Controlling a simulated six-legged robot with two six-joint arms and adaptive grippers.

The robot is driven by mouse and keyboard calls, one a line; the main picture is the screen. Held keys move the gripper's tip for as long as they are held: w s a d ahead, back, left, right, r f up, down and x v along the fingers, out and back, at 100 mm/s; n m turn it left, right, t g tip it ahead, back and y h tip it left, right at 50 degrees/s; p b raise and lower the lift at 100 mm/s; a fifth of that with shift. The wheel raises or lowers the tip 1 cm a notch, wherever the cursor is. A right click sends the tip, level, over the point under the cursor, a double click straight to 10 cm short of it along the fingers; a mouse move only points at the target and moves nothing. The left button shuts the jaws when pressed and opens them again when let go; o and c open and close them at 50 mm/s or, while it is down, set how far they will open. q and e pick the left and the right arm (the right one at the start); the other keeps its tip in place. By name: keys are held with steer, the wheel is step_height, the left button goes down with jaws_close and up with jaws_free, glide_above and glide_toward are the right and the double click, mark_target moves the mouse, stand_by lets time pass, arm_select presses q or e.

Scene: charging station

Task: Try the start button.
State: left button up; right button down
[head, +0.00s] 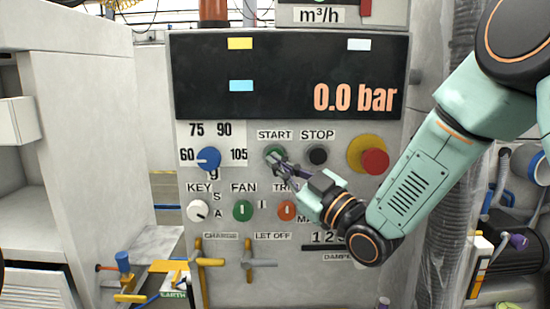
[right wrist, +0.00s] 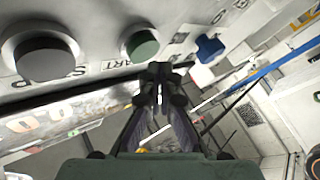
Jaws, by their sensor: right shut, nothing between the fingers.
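The green start button (head: 272,150) sits under the START label on the grey panel. It also shows in the right wrist view (right wrist: 142,45), next to the dark stop button (right wrist: 46,60). My right gripper (head: 274,160) is shut and empty, with its tips at the lower edge of the start button in the head view. In the right wrist view the closed fingertips (right wrist: 160,78) appear just beyond the button's edge; I cannot tell whether they touch. The display (head: 290,78) reads 0.0 bar. My left gripper is not in view.
A blue knob (head: 208,158) is left of the start button, and a red emergency knob (head: 374,161) on yellow is to the right. Below are a white key switch (head: 197,210), a green fan switch (head: 243,210), an orange switch (head: 286,210) and valve handles (head: 249,262).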

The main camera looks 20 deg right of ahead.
steer(key=shift+s+a, duration=0.25)
steer(key=shift+s, duration=0.55)
steer(key=shift+s+a, duration=0.2)
steer(key=shift+s, duration=0.55)
steer(key=shift+s+a, duration=0.25)
steer(key=shift+s, duration=0.55)
steer(key=s+d+f+m+g+h, duration=0.2)
steer(key=s+f+m+g+h, duration=0.1)
steer(key=f, duration=0.8)
steer(key=s+d+f+m+g+h+b, duration=0.1)
steer(key=s+f+m+g+h, duration=0.2)
steer(key=f, duration=0.7)
steer(key=s+d+f+m+g+h, duration=0.2)
steer(key=s+f+m+g, duration=0.15)
steer(key=f, duration=0.75)
steer(key=s+f+m+g, duration=0.1)
steer(key=s+f+g, duration=0.3)
steer(key=s+f, duration=0.5)
steer(key=s+d+f+m+g+h+b, duration=0.1)
steer(key=s+f+g, duration=0.4)
steer(key=s, duration=1.2)
step_height(320, 180, down, 4)
steer(key=shift+s+d+f+h, duration=0.1)
steer(key=shift+s+d+h, duration=0.05)
steer(key=shift+s+h, duration=0.15)
